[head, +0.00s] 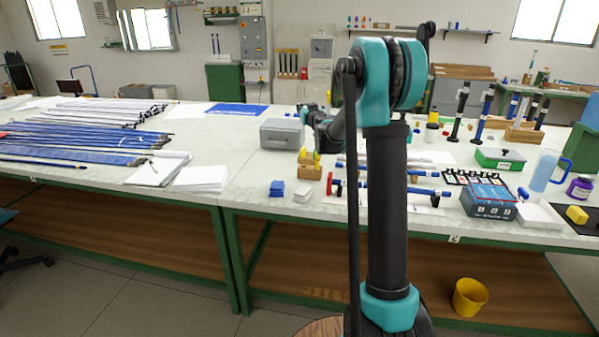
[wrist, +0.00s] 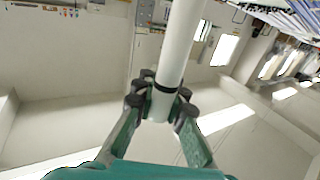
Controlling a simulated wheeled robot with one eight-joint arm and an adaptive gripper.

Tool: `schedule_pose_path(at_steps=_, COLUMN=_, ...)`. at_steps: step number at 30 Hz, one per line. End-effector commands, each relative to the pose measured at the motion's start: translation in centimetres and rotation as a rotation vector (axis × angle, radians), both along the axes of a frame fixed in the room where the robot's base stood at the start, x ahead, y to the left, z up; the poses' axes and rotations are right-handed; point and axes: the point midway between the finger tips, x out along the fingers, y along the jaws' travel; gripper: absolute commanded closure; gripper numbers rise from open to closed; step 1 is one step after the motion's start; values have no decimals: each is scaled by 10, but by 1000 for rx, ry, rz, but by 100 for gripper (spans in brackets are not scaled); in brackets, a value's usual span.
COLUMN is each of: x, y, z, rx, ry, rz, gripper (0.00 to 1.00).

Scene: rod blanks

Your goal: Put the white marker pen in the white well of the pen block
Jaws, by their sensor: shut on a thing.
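The white marker pen (wrist: 182,45) is a white cylinder with a black band. My gripper (wrist: 160,103) is shut on it near its lower end in the wrist view, with the rest of the pen running up out of the picture. In the head view my gripper is small and partly hidden by my own arm, above the bench near the grey box, and I cannot make out the pen there. A small wooden block with yellow and green upright parts (head: 310,172) stands on the bench and looks like the pen block. Its white well cannot be made out.
A grey box (head: 282,133) stands behind the wooden block. Blue and white rods (head: 400,188) lie to the right, near a blue-grey box (head: 488,201). Paper stacks (head: 201,179) lie to the left.

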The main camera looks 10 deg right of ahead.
Motion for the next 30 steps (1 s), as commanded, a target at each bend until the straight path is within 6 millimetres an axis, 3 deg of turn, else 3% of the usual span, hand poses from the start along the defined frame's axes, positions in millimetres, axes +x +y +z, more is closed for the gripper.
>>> schedule_pose_path(at_steps=2, x=2, y=2, z=5, rx=-1, ry=2, rz=6, gripper=100)
schedule_pose_path(at_steps=5, x=3, y=2, z=-3, rx=-1, ry=3, rz=9, gripper=100)
schedule_pose_path(at_steps=21, x=3, y=2, z=-129, rx=-1, ry=3, rz=9, gripper=100)
schedule_pose_path(at_steps=30, x=3, y=2, z=-156, rx=-1, ry=3, rz=9, gripper=100)
